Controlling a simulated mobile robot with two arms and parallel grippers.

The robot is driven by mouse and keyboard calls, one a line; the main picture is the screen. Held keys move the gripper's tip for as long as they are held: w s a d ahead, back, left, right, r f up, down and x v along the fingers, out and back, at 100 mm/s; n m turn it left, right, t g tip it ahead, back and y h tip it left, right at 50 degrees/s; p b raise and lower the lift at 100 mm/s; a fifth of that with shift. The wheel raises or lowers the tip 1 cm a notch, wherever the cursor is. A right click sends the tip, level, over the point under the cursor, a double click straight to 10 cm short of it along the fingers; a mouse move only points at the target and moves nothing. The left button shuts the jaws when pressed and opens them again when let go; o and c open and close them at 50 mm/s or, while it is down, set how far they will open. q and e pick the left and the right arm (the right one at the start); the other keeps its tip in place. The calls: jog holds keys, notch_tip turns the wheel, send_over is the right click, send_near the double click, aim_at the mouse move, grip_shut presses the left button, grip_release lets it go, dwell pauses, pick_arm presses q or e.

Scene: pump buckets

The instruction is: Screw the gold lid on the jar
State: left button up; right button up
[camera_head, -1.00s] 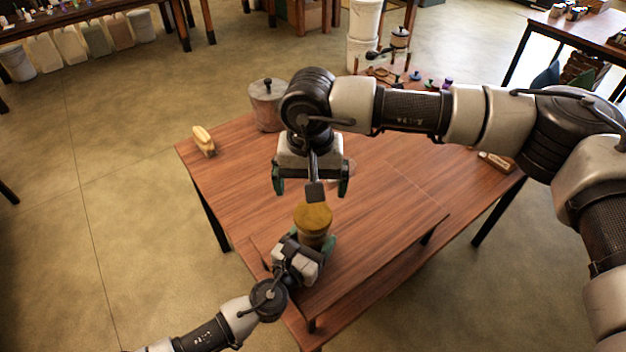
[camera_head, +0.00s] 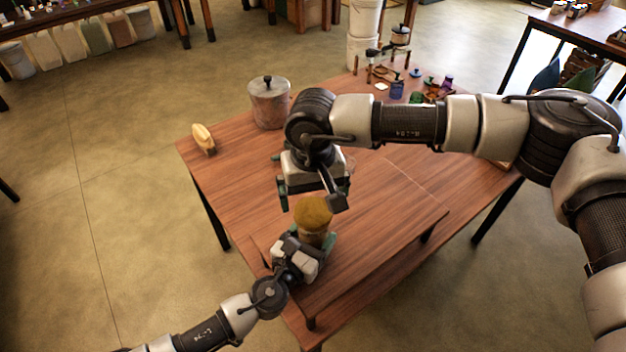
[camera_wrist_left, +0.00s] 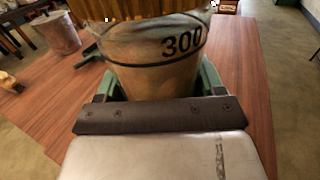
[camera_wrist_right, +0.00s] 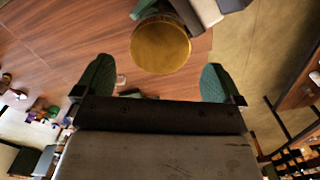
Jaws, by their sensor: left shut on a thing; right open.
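The glass jar (camera_wrist_left: 165,65) stands on the wooden table, marked "300", with the round gold lid (camera_head: 313,212) on its top. In the right wrist view the lid (camera_wrist_right: 160,45) shows as a gold disc, ahead of the gap between the fingers. My left gripper (camera_head: 318,241) is shut on the jar's body, one green finger on each side in the left wrist view. My right gripper (camera_wrist_right: 158,82) is open and empty, above and behind the lid in the head view. Whether the lid is threaded tight cannot be told.
Small coloured bottles (camera_head: 397,90) and other items sit at the back right. The raised board (camera_head: 390,215) is clear right of the jar.

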aim_at(313, 211)
jog(key=shift+f, duration=2.1)
